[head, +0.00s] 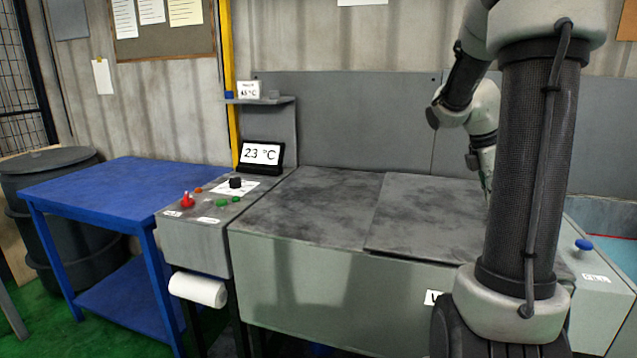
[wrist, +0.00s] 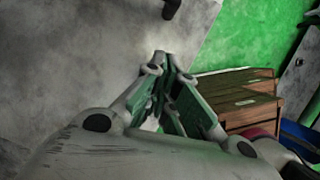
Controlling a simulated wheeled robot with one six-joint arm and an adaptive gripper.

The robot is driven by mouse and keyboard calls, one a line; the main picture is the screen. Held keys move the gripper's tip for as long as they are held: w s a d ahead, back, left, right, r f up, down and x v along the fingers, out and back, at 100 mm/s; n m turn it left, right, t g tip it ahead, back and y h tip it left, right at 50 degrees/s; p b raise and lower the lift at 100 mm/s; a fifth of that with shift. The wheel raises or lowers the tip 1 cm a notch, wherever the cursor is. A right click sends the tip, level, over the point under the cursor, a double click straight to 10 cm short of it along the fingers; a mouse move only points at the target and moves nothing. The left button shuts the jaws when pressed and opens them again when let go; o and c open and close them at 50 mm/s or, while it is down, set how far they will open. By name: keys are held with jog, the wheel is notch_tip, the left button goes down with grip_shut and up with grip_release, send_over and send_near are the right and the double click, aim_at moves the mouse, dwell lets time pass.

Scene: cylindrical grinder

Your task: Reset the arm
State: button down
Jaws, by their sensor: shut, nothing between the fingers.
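My arm stands at the right of the head view, in front of the grey grinder (head: 300,210). Its upper links reach up out of the frame and come down again behind the thick dark link. My gripper (wrist: 172,62) shows in the wrist view with its fingers closed together at the tips and nothing between them. In the head view the lower end of the arm is near the right part of the grinder, and the fingertips are hidden behind my arm.
A control panel with a red knob (head: 187,200) and a 23 °C display (head: 261,153) is left of the grinder. A blue table (head: 125,188) and a dark bin (head: 50,165) stand further left. In the wrist view, wooden crates (wrist: 240,100) lie to the right over green floor.

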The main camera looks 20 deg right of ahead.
jog(key=s+a+r+m+t+y, duration=0.1)
jog(key=s+a+m+t, duration=0.1)
jog(key=a, duration=0.7)
jog(key=s+a+r+m+t+y, duration=0.1)
jog(key=s+a+m, duration=0.3)
jog(key=a, duration=0.5)
jog(key=s+a+r+m+t+y, duration=0.2)
jog(key=s+a+m+t, duration=0.1)
jog(key=a+m, duration=0.4)
jog(key=shift+s+a+r, duration=0.15)
jog(key=shift+s+a, duration=0.4)
jog(key=shift+a, duration=0.45)
jog(key=c, duration=2.2)
grip_release()
